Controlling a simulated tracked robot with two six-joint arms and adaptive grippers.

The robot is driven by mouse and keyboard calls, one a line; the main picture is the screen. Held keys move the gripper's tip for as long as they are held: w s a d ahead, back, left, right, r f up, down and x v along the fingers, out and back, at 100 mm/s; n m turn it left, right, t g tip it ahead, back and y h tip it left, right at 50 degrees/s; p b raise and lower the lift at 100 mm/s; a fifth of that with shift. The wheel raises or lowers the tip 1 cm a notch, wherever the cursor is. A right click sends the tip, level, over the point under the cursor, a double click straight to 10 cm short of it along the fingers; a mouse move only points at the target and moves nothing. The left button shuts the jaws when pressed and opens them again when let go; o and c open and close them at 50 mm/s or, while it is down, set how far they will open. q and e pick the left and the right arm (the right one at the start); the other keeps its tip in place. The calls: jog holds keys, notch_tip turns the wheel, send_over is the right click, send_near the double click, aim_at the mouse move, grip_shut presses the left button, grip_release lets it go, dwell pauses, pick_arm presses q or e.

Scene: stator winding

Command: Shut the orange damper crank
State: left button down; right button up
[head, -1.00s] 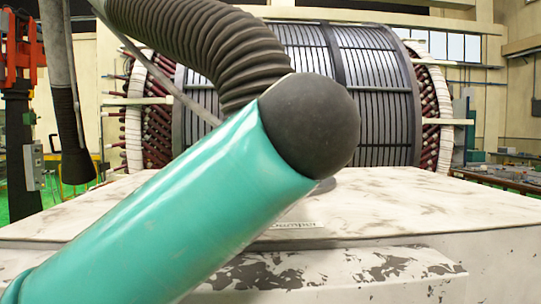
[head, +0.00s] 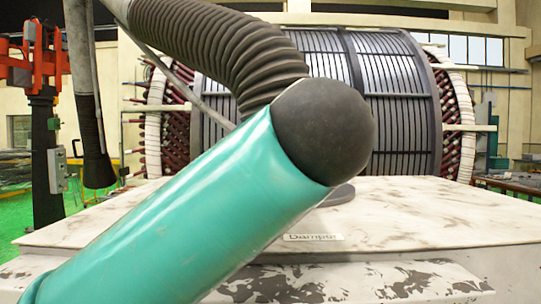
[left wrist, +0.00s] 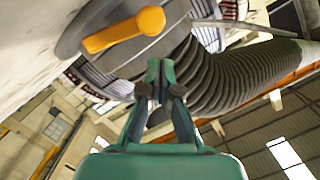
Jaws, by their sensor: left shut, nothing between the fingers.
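The orange damper crank (left wrist: 125,30) shows in the left wrist view, on a round grey plate (left wrist: 72,42) against a pale surface. In the head view only an edge of a grey disc (head: 339,196) shows behind my teal left arm, and the crank is hidden. A "Damper" label (head: 313,237) is on the white box top. My left gripper (left wrist: 160,66) is shut and empty, with its fingertips just below the crank in the left wrist picture and apart from it. The left gripper is hidden in the head view. My right gripper is in neither view.
A ribbed dark hose (head: 225,45) curves down behind my arm; it also shows beside the gripper in the left wrist view (left wrist: 235,75). The large stator (head: 395,95) stands behind the white box (head: 440,215). The right part of the box top is clear.

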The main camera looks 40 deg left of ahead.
pick_arm(q)
jog(key=r+v, duration=0.1)
jog(key=v, duration=0.9)
jog(key=shift+d+r, duration=0.15)
jog(key=shift+r, duration=0.2)
jog(key=shift+w, duration=0.1)
